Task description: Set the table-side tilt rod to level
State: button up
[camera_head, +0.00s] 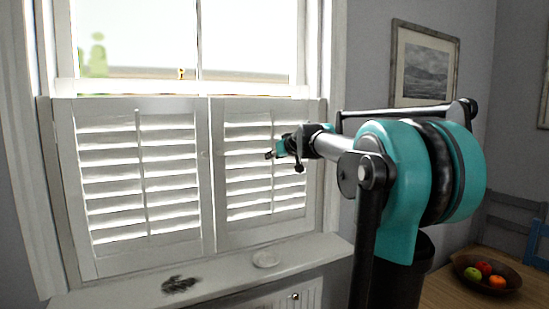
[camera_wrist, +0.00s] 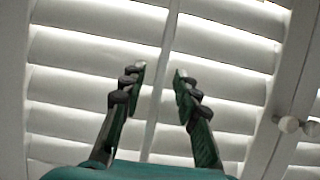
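The right shutter panel (camera_head: 232,232) is on the side of the wooden table, with white slats and a thin vertical tilt rod (camera_head: 273,195). Its slats look tilted, with bright strips between them. My gripper (camera_head: 270,154) is in front of this panel at about mid-height of the rod. In the wrist view my gripper (camera_wrist: 160,69) is open, and the tilt rod (camera_wrist: 167,40) runs between its two fingers, with space on both sides. I cannot tell whether the fingertips reach as deep as the rod. Part of the rod is hidden behind my gripper in the head view.
The left shutter panel (camera_head: 92,266) has its own rod (camera_head: 142,185). Small round knobs (camera_wrist: 288,124) sit by the panel seam. The sill (camera_head: 222,284) holds a dark item (camera_head: 180,285) and a pale dish (camera_head: 265,259). A fruit bowl (camera_head: 468,263) stands on the table (camera_head: 440,290).

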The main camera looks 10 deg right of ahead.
aim_at(273, 164)
grip_shut()
jog(key=shift+f, duration=1.55)
grip_release()
jog(key=shift+s+r, duration=0.1)
jog(key=v, duration=1.1)
jog(key=shift+s, duration=0.4)
jog(key=shift+d+r, duration=0.1)
